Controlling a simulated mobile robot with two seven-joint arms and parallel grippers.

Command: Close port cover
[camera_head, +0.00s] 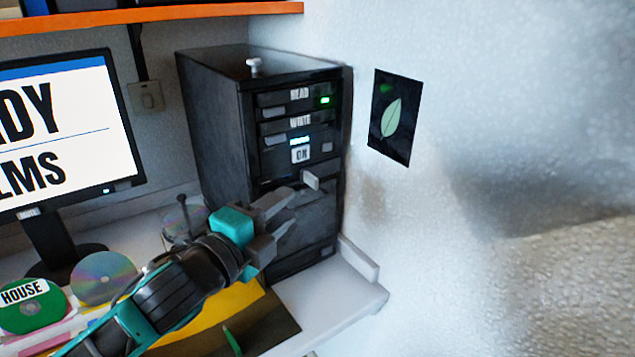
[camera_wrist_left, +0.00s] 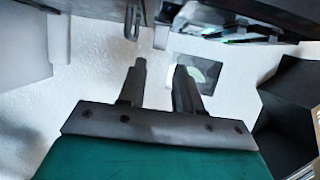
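The black computer tower (camera_head: 213,120) stands on the white desk against the wall. A small light-grey flap (camera_head: 311,180) sticks out from its front, below the "ON" button; it looks like the port cover, standing open. My left gripper (camera_head: 288,212) is just below and left of this flap, in front of the lower tower front, apart from the flap as far as I can tell. Its two fingers are spread with nothing between them. In the left wrist view the fingers (camera_wrist_left: 160,70) show a clear gap, and a grey loop-like part (camera_wrist_left: 134,22) lies beyond them. My right gripper is out of view.
A monitor (camera_head: 60,130) stands left of the tower. Discs (camera_head: 103,277) and a yellow sheet (camera_head: 215,318) lie on the desk under my arm. A leaf picture (camera_head: 395,117) hangs on the wall to the right. An orange shelf (camera_head: 200,11) runs above.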

